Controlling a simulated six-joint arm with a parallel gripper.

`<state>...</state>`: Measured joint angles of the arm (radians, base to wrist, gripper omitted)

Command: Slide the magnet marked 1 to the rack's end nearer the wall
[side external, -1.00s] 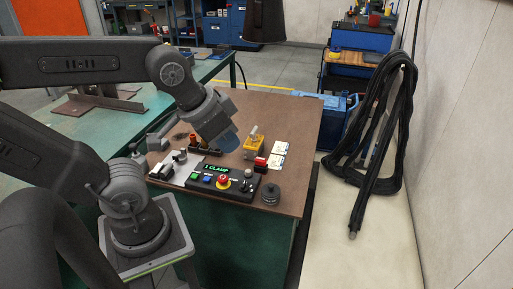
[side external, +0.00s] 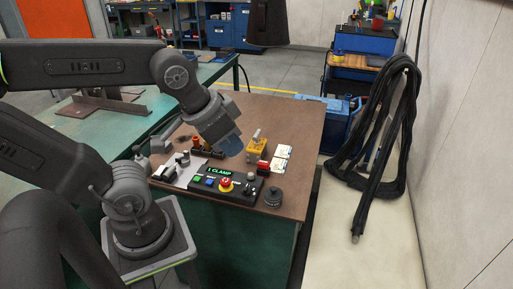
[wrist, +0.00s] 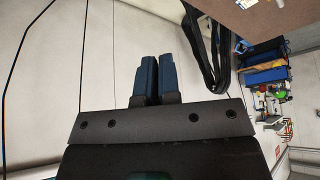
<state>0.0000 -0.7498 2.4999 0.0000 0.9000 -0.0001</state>
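My gripper (side external: 230,145) hangs over the brown bench top, its blue fingertips by the right end of a dark rail-like rack (side external: 207,153). An orange-brown piece (side external: 196,142) stands at the rack's left part. I cannot read a number on any piece, so I cannot tell which is the magnet marked 1. The rack's right end is partly covered by my gripper. In the wrist view, my two blue fingers (wrist: 158,80) lie side by side, with nothing visible between them. They look shut. I cannot tell whether they touch anything on the bench.
A control box (side external: 226,186) with a lit "1 CLAMP" display and red button stands in front. Nearby are a yellow device (side external: 256,146), white cards (side external: 282,158), a dark round stack (side external: 273,197) and a light plate (side external: 184,171). The bench's far right is clear.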

